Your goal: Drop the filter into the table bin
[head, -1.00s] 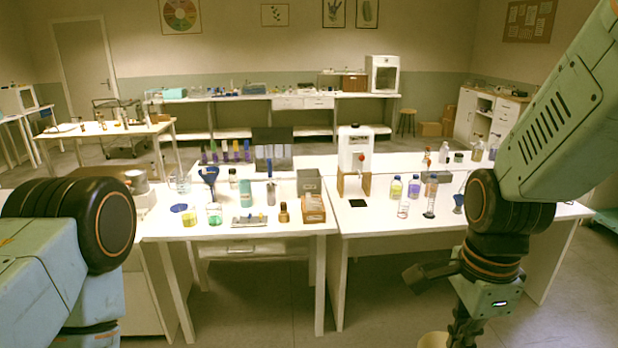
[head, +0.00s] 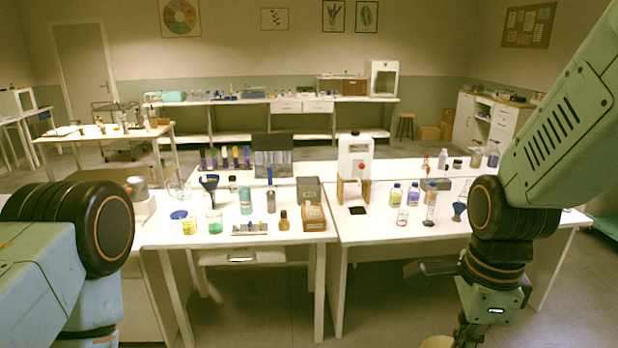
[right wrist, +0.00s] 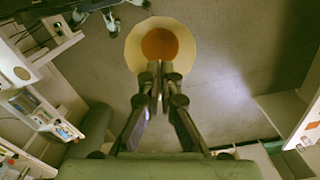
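The filter (right wrist: 133,45) is a round cream disc with a brown-orange middle in the right wrist view. My right gripper (right wrist: 155,68) is closed, with its fingertips over the lower part of the disc, and appears to hold it. In the head view the right gripper points down in front of the bench at the bottom right, its fingertips cut off. A cream edge (head: 437,341) shows beside it. My left gripper is out of view. I cannot tell surely which container is the table bin; an open grey box (head: 309,188) and a brown box (head: 313,217) stand mid-bench.
Bottles and a cylinder (head: 430,205) stand right of the tank.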

